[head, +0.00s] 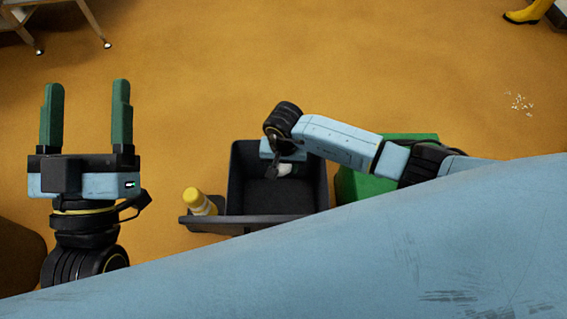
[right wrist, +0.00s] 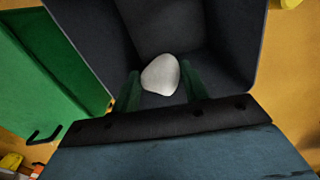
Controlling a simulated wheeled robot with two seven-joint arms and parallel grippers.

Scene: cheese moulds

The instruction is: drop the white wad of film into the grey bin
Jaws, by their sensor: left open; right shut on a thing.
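The white wad of film (right wrist: 160,74) is between the green fingers of my right gripper (right wrist: 160,88), which is shut on it. In the head view a small part of the wad (head: 285,169) shows below my right wrist, and the fingers are mostly hidden there. The grey bin (head: 320,180) is dark and open-topped, and the wad is over its opening; its wall also shows in the right wrist view (right wrist: 235,40). I cannot tell how deep the wad is. My left gripper (head: 86,105) is open and empty, well left of the bin.
A green bin (head: 362,188) stands right of the grey bin, partly under my right arm. A yellow bottle (head: 199,202) stands at the grey bin's left, by a dark ledge (head: 235,222). A trolley's legs (head: 95,22) and a yellow boot (head: 527,13) are far off.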

